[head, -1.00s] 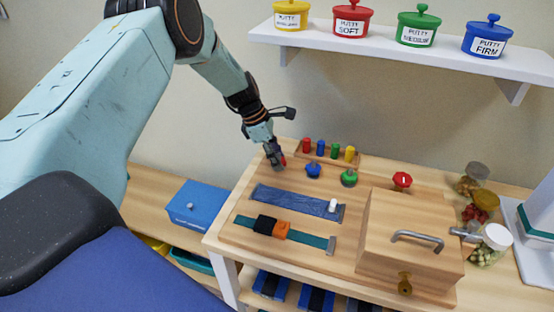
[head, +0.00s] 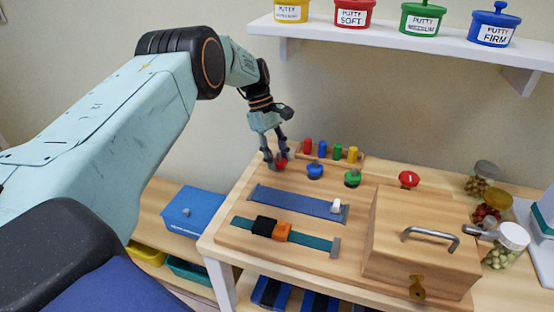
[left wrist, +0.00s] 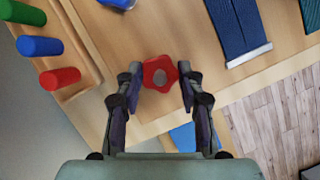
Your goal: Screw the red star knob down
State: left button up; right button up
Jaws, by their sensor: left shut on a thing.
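The red star knob (head: 281,163) is at the far left corner of the wooden board (head: 262,180). In the left wrist view the knob (left wrist: 160,73) is a red lobed disc with a grey centre. My left gripper (head: 277,164) is over it, with one finger on each side, shut on its rim. In the left wrist view the gripper (left wrist: 159,76) has both fingertips at the knob's edges. The stud and thread below the knob are hidden. My right gripper is not in view.
Blue (head: 315,170) and green (head: 352,178) knobs stand to the right, and another red knob (head: 408,179) farther right. Several coloured pegs in a wooden rack (head: 364,163) stand close behind. A wooden box (head: 400,225) with a handle and glass jars (head: 506,245) fill the right.

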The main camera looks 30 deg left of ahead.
pick_arm(q)
jog(key=shift+r, duration=0.1)
dwell(0.5)
jog(key=o, duration=1.2)
